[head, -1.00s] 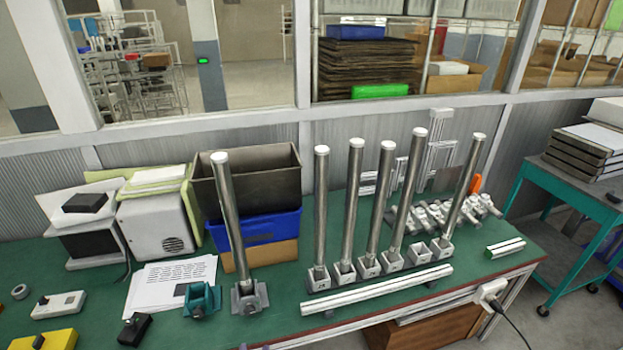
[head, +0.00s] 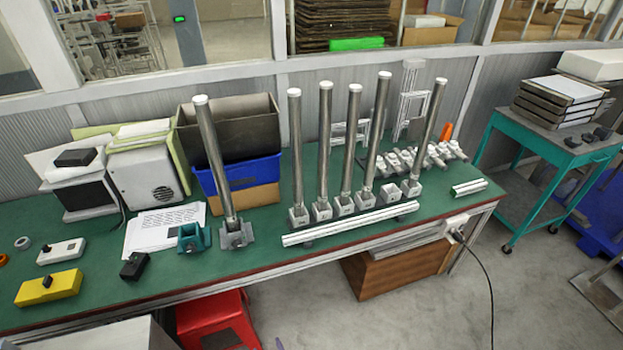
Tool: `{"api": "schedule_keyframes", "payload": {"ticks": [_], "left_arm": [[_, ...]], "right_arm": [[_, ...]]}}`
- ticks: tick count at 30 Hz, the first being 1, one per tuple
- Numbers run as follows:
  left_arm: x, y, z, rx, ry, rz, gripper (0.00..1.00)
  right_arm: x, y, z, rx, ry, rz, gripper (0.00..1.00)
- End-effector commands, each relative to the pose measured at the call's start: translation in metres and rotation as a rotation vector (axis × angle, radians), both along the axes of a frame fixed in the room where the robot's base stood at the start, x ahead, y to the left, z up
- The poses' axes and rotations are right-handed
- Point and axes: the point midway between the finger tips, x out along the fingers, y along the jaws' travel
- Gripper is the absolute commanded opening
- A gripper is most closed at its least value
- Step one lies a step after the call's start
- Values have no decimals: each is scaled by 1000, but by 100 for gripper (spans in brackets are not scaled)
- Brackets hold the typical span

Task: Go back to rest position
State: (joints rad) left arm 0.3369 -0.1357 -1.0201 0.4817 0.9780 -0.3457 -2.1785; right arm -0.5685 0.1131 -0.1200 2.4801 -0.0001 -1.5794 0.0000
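Neither of my grippers shows in the head view. Several silver rods with white tops stand upright in a row of grey block holders on the green table (head: 90,300); one is the leftmost row rod (head: 297,150) and another is the far right rod (head: 427,135). One block (head: 389,193) in the row has no rod. A separate rod (head: 213,155) stands, slightly tilted, in a grey stand (head: 236,235) left of the row.
A white bar (head: 350,223) lies before the row. A teal clamp (head: 194,237), papers (head: 165,225), a yellow box (head: 48,288) and stacked bins (head: 230,125) are on the table. A red stool (head: 215,318) stands below its front edge. A teal cart (head: 550,150) stands right.

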Motion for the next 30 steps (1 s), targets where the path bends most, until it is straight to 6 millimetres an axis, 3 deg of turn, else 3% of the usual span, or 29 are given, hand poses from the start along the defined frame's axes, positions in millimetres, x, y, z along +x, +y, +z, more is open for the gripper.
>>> {"api": "schedule_keyframes", "payload": {"ticks": [3, 7, 10, 14, 20, 24, 30], "left_arm": [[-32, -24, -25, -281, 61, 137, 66], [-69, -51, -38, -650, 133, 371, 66], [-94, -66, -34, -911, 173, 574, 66], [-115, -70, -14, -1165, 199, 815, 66], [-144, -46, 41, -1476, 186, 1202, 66], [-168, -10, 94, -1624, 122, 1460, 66], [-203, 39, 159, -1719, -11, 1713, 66]], "right_arm": [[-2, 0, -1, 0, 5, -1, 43], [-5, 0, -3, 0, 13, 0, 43], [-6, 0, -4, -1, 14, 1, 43], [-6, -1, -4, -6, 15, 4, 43], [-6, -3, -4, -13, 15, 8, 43], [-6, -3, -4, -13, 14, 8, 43], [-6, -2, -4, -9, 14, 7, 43]]}}
